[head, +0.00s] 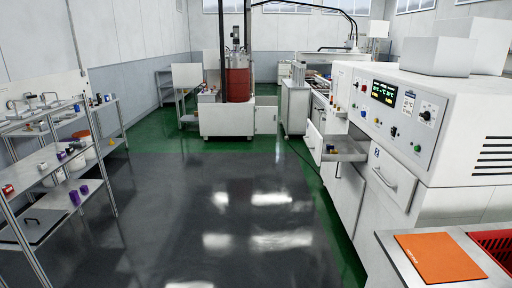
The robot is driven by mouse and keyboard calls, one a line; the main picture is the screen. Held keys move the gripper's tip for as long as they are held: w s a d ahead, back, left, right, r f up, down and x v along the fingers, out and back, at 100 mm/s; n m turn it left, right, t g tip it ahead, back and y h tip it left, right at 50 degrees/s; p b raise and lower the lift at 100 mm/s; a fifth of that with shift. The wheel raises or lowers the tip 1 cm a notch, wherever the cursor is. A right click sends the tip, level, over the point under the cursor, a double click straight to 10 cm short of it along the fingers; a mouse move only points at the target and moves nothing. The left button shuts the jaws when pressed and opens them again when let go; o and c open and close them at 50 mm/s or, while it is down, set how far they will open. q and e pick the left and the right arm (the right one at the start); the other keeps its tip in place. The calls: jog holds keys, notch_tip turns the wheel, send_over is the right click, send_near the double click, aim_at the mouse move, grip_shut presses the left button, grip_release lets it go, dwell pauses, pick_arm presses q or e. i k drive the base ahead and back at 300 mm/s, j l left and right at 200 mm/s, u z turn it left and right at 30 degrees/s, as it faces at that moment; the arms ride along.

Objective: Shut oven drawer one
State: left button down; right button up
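The oven (440,115) is the large white machine at the right, with a lit display and knobs on its sloped panel. One drawer (348,155) is pulled out from its front on the far side; its white front panel (314,143) has a handle. A few small yellow and dark items (330,149) lie inside. I cannot read a number on this drawer. Nearer to me is a shut drawer front (393,177) with a handle and a small blue label that seems to read 2. Neither of my grippers shows in the head view.
A metal shelf rack (60,170) with small items stands at the left. An orange mat (440,258) and a red crate (492,243) are at the lower right. A red drum machine (238,85) stands at the back. The dark floor between is clear.

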aim_at(349, 150)
jog(key=i, duration=0.85)
jog(key=i+z, duration=0.1)
jog(key=i, duration=0.7)
jog(key=i+l+z, duration=0.1)
jog(key=i+z, duration=0.25)
jog(key=i, duration=0.4)
jog(key=i+j+z, duration=0.1)
jog(key=i+z, duration=0.25)
jog(key=i, duration=0.35)
